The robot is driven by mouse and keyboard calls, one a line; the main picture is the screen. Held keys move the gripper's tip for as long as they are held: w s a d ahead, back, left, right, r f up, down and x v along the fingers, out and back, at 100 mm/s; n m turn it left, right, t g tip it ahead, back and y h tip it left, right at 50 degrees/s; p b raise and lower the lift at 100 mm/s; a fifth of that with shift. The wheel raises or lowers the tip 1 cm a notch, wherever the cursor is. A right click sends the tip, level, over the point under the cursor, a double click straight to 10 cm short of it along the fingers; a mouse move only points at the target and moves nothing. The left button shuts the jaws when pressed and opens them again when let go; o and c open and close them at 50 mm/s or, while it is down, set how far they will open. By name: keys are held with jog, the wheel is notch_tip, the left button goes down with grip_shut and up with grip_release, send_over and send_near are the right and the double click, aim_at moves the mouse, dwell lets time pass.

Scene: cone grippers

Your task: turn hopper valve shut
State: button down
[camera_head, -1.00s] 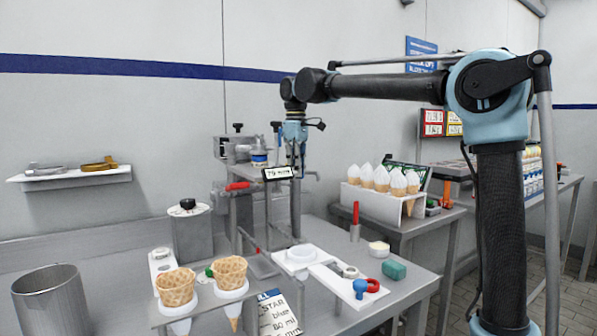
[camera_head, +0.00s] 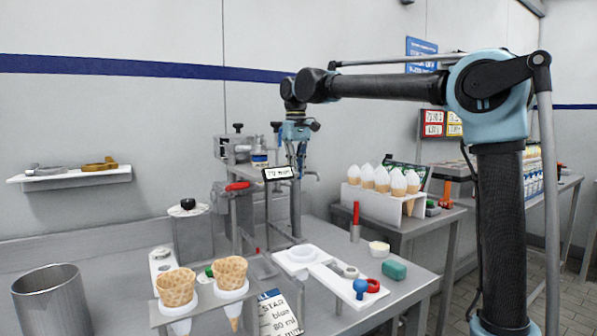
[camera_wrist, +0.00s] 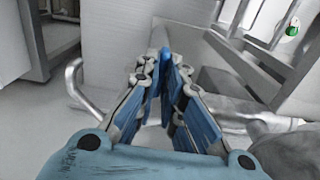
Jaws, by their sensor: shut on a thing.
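My gripper (camera_head: 297,165) hangs from the arm at the metal hopper machine (camera_head: 233,150) against the back wall. In the wrist view the fingers (camera_wrist: 165,72) come together at their tips on a narrow blue piece (camera_wrist: 165,57), which looks like the valve handle. The fingers hide most of it, so I cannot tell how far the valve is turned. A red-handled lever (camera_head: 237,186) shows to the left of my gripper, lower on the machine.
A small display (camera_head: 280,173) stands close in front of my gripper. Below are waffle cones (camera_head: 176,284) in a holder, a white fixture (camera_head: 301,256), a red-handled tool (camera_head: 355,215) and a teal block (camera_head: 394,270). A rack of filled cones (camera_head: 378,202) stands to the right.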

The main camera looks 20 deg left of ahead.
jog(key=shift+w, duration=0.1)
jog(key=c, duration=1.7)
grip_release()
notch_tip(320, 180, up, 12)
jog(key=shift+f, duration=0.1)
jog(key=shift+w+d, duration=0.1)
